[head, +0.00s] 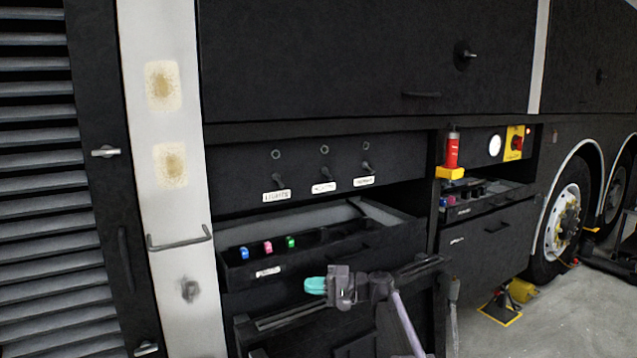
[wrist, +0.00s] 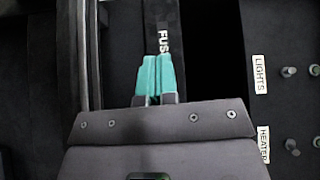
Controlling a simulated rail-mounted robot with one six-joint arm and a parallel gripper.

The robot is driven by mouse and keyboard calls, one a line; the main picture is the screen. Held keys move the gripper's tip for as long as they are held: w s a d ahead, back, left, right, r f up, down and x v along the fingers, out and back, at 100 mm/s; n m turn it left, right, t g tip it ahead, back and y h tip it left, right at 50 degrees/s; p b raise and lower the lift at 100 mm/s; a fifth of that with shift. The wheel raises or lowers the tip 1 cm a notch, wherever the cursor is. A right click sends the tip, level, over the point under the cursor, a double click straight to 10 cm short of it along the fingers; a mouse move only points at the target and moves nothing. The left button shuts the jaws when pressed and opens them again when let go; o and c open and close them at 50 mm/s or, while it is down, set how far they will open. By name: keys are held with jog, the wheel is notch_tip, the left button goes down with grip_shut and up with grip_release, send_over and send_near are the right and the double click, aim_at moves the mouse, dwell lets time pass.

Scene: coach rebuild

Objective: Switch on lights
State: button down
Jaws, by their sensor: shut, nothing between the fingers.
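The lights switch (head: 277,180) is a small toggle on the black panel, above a white label reading LIGHTS (wrist: 260,74). The wrist view shows this toggle (wrist: 288,71) at the right, with a small round indicator (wrist: 315,70) beyond it. The indicator (head: 275,155) looks dull grey in the head view. I cannot tell clearly which way the lever points. My gripper (head: 315,285) has teal fingertips and is shut and empty. It is below the panel, in front of the open drawer and apart from the switch. The fingertips (wrist: 154,78) lie together in the wrist view.
An open drawer (head: 345,247) with blue, pink and green pieces juts out below the panel. The heater switch (head: 326,174) and a third switch (head: 366,168) stand to the right. A red cylinder (head: 452,152) on a yellow holder (head: 450,173) is farther right.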

jog(key=w+d+r+m+t+y+p, duration=0.1)
jog(key=w+d+r+m+t+y, duration=0.1)
jog(key=w+r+y, duration=0.6)
jog(key=w+d+r, duration=0.1)
jog(key=w+r, duration=0.4)
jog(key=w, duration=0.1)
jog(key=shift+d+t, duration=0.4)
jog(key=shift+w, duration=0.1)
jog(key=p, duration=0.8)
send_near(282, 184)
jog(key=shift+g, duration=0.3)
jog(key=w+a+r, duration=0.1)
jog(key=w+a, duration=0.1)
jog(key=w, duration=0.1)
jog(key=w+r, duration=0.1)
jog(key=shift+w+a+r, duration=0.3)
jog(key=shift+w+a, duration=0.05)
jog(key=shift+a, duration=0.05)
jog(key=shift+s+a+r+p, duration=0.25)
jog(key=shift+s+a, duration=0.15)
jog(key=shift+s, duration=0.1)
jog(key=shift+s+a+r+p, duration=0.1)
jog(key=shift+s+a+r, duration=0.1)
jog(key=shift+s+a, duration=0.25)
jog(key=shift+s+a+r, duration=0.1)
jog(key=shift+s+a, duration=0.15)
jog(key=shift+s, duration=0.05)
